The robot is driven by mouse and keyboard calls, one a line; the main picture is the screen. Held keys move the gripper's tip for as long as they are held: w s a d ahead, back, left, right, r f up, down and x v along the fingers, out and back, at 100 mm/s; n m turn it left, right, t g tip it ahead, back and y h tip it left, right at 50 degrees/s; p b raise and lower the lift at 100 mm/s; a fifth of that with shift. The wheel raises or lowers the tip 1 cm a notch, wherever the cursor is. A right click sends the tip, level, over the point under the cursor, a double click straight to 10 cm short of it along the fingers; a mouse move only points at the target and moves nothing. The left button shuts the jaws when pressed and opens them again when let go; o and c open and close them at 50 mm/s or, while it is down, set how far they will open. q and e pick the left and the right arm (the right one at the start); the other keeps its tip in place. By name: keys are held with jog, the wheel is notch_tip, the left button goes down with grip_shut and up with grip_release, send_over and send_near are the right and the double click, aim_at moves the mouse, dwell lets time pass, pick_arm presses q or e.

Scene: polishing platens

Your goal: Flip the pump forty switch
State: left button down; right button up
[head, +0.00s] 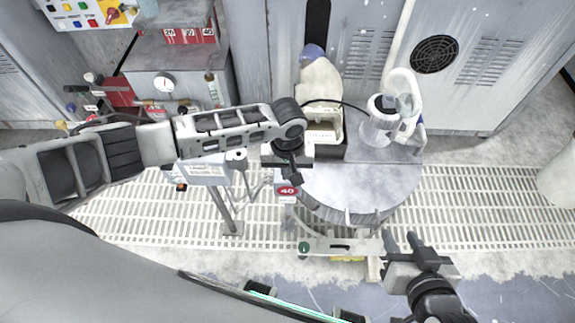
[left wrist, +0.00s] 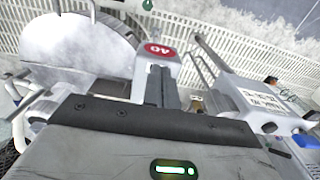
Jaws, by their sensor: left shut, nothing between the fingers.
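The red oval label marked 40 (head: 287,190) is on a pale bracket in front of the round grey platen (head: 365,185). The label also shows in the left wrist view (left wrist: 158,50). My left gripper (head: 292,178) is over the front left edge of the platen, just above the label in the picture. In the left wrist view its fingers (left wrist: 162,88) are shut and empty, pointing towards the label. I cannot make out the pump forty switch itself; the gripper may cover it. My right gripper (head: 402,242) is open and empty, in front of the platen's right side.
A white box (head: 205,172) on a stand is left of the label. A white jug (head: 380,122) and a beige container (head: 322,90) stand at the platen's back. Grey cabinets (head: 480,80) close off the rear. Pale slatted grating (head: 480,205) lies clear at the right.

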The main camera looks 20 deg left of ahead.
pick_arm(q)
jog(key=shift+f+b, duration=0.35)
jog(key=shift+f, duration=0.4)
pick_arm(e)
jog(key=shift+f, duration=0.35)
dwell(0.3)
